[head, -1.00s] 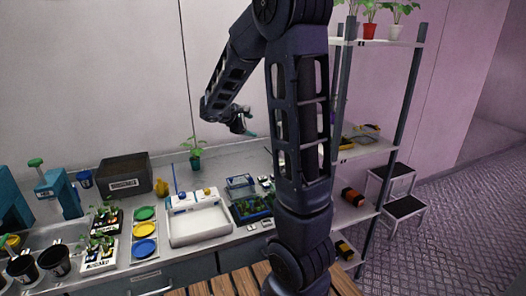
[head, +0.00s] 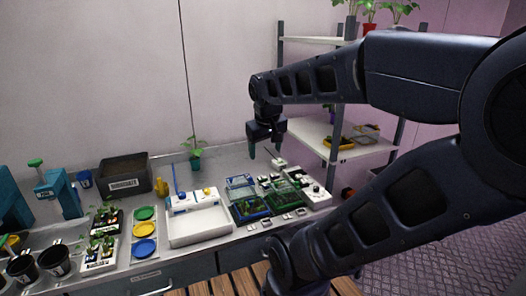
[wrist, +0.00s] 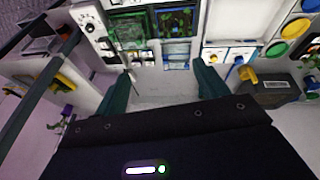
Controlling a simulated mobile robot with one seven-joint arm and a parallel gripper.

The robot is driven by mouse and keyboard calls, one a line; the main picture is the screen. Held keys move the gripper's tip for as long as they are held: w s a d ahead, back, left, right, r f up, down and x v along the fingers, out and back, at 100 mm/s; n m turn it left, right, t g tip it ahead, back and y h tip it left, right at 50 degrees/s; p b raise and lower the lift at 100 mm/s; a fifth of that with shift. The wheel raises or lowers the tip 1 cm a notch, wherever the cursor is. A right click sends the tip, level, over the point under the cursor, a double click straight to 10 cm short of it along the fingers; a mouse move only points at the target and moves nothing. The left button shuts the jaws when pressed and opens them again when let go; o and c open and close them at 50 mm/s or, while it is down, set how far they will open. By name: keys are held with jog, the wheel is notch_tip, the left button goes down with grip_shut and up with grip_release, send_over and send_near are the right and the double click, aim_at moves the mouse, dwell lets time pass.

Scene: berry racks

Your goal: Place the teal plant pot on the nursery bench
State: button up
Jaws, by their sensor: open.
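The teal plant pot (head: 195,163) stands upright near the back of the grey bench (head: 212,179), against the wall, with a green leafy plant in it. My gripper (head: 265,153) is open and empty, pointing down above the right part of the bench, to the right of the pot and well apart from it. In the wrist view my gripper (wrist: 161,86) shows two spread teal fingers with bare bench surface between them. I cannot make out the pot in the wrist view.
A white tray (head: 200,228), seedling trays (head: 250,210) and a dark bin (head: 124,178) crowd the bench. A shelf rack (head: 338,130) stands at the right. Wooden slats (head: 222,285) lie in front. A small bare strip lies right of the pot.

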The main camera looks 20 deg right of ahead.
jog(key=shift+s+a+r+m+t+y, duration=0.1)
jog(key=shift+s+a+m+t+y, duration=0.4)
jog(key=shift+s+a, duration=0.65)
jog(key=shift+o, duration=0.5)
jog(key=shift+s+d, duration=0.1)
jog(key=shift+d, duration=0.05)
